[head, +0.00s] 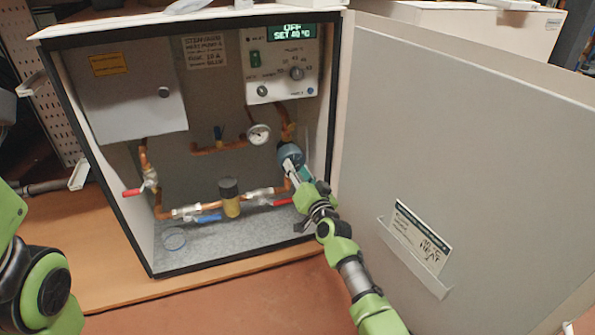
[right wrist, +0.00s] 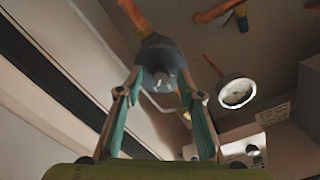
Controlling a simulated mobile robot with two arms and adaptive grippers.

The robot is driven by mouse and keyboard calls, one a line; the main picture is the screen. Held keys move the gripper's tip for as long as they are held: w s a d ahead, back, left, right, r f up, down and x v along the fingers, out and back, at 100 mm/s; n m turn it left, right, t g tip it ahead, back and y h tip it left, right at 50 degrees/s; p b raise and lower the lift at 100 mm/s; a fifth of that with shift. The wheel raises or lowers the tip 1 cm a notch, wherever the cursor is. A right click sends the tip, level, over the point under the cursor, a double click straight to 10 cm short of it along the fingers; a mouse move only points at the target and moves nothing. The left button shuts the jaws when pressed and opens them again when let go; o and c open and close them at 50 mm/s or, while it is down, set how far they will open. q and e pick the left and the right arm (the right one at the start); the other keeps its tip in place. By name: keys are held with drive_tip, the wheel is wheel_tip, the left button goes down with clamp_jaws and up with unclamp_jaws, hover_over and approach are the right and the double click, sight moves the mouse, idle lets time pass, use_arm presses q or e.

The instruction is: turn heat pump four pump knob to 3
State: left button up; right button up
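The open heat pump cabinet (head: 190,265) holds copper pipes and a blue-grey pump (head: 290,153) on the right pipe run. My right gripper (head: 296,172) is at the front of this pump and partly covers it in the head view. In the right wrist view, the pump (right wrist: 160,58) lies ahead between the two spread fingers of my right gripper (right wrist: 165,88). The fingers are open, with gaps visible beside the pump's front. The pump knob's setting is too small to read. My left arm shows at the left edge; its gripper is outside the view.
A control panel (head: 282,70) has a lit display reading OFF. A round gauge (head: 259,134) sits left of the pump; it also shows in the wrist view (right wrist: 236,92). Valves with red (head: 132,192) and blue (head: 208,219) handles are lower. The open door (head: 450,140) fills the right.

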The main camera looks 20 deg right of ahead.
drive_tip(key=s, duration=1.2)
drive_tip(key=shift+d, duration=0.25)
drive_tip(key=shift+r, duration=0.1)
